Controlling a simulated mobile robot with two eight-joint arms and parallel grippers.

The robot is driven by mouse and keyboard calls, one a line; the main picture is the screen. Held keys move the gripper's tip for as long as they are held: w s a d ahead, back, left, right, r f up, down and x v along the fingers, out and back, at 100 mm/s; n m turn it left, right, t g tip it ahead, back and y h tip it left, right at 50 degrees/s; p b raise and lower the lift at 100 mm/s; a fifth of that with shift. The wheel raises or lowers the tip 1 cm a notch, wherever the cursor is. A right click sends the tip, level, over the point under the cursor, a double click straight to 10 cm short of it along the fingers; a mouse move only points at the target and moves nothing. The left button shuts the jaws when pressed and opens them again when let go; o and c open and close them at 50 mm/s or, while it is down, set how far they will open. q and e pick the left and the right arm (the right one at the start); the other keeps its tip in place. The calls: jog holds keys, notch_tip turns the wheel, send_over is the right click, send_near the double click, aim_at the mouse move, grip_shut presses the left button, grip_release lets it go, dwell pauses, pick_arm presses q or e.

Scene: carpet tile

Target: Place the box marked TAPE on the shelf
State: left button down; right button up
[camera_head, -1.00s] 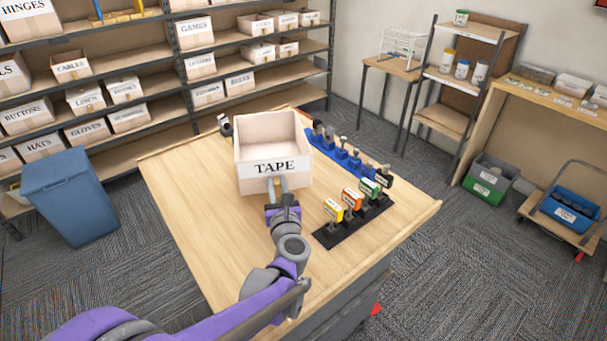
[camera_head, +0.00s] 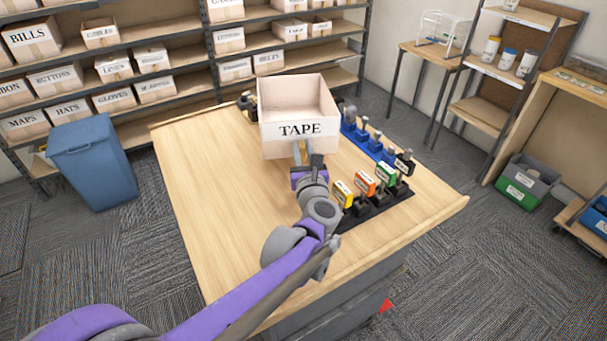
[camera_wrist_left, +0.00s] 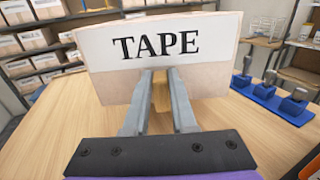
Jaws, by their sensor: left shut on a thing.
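The open-topped box marked TAPE (camera_head: 298,110) is over the wooden table, its label facing me. My left gripper (camera_head: 303,152) is shut on the front of the box, below the label. In the left wrist view the box (camera_wrist_left: 205,75) fills the upper middle and the two fingers (camera_wrist_left: 160,98) meet its front wall. Whether the box touches the table is hard to tell. The shelf unit (camera_head: 185,97) stands along the back wall, with labelled boxes on several levels and some bare stretches of board. My right gripper is not in view.
On the table (camera_head: 215,200), a blue rack (camera_head: 368,142) and a black stamp holder (camera_head: 375,205) stand right of the box. A blue bin (camera_head: 92,160) stands on the carpet at the left. A small wire-rack table (camera_head: 435,55) and another shelf stand at the back right.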

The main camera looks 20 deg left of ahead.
pick_arm(q)
notch_tip(320, 180, down, 8)
jog(key=shift+f+b, duration=0.15)
jog(key=shift+b, duration=0.4)
jog(key=c, duration=0.7)
grip_release()
jog(key=shift+c, duration=0.2)
